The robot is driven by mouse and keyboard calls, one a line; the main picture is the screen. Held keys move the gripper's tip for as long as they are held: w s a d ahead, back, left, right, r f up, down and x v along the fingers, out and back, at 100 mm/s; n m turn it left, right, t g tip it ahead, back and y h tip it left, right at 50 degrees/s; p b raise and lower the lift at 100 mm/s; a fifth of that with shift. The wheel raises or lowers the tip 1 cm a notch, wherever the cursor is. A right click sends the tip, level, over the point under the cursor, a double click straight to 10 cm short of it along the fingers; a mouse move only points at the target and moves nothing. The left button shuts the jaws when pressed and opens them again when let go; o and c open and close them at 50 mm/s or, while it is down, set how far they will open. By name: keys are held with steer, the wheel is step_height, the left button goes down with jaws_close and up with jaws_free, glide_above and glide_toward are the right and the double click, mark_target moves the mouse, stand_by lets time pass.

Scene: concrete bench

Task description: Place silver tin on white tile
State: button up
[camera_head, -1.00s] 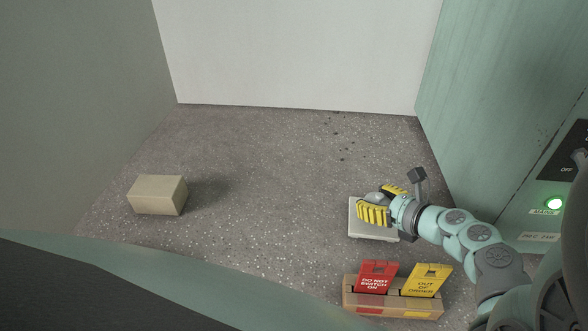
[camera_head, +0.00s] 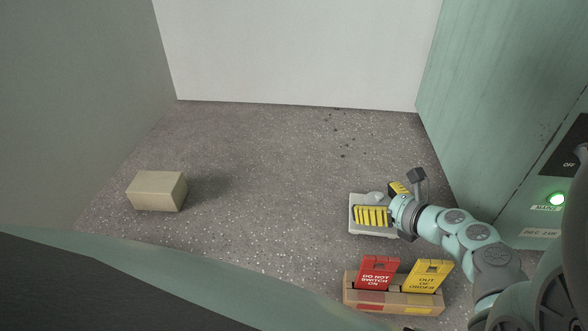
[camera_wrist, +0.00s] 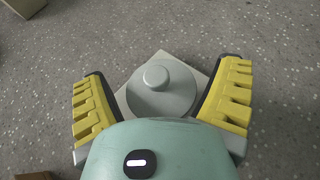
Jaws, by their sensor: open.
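The silver tin (camera_wrist: 162,92) is round with a knob on its lid. It rests upright on the white tile (camera_wrist: 196,68), as the wrist view shows. In the head view the tin (camera_head: 374,197) is partly hidden behind a yellow finger, and the tile (camera_head: 356,231) shows around it. My gripper (camera_wrist: 165,95) is open, with its yellow-padded fingers spread on both sides of the tin. A gap shows between the tin and each finger in the wrist view. My gripper also shows in the head view (camera_head: 385,203), low over the tile.
A cardboard box (camera_head: 157,191) stands at the left of the bench. A holder (camera_head: 390,301) with a red sign (camera_head: 377,273) and a yellow sign (camera_head: 427,276) stands in front of the tile. A green cabinet (camera_head: 490,90) is at the right. The middle is clear.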

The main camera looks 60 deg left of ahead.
steer(key=shift+r, duration=0.2)
steer(key=v, duration=1.2)
steer(key=shift+b, duration=0.3)
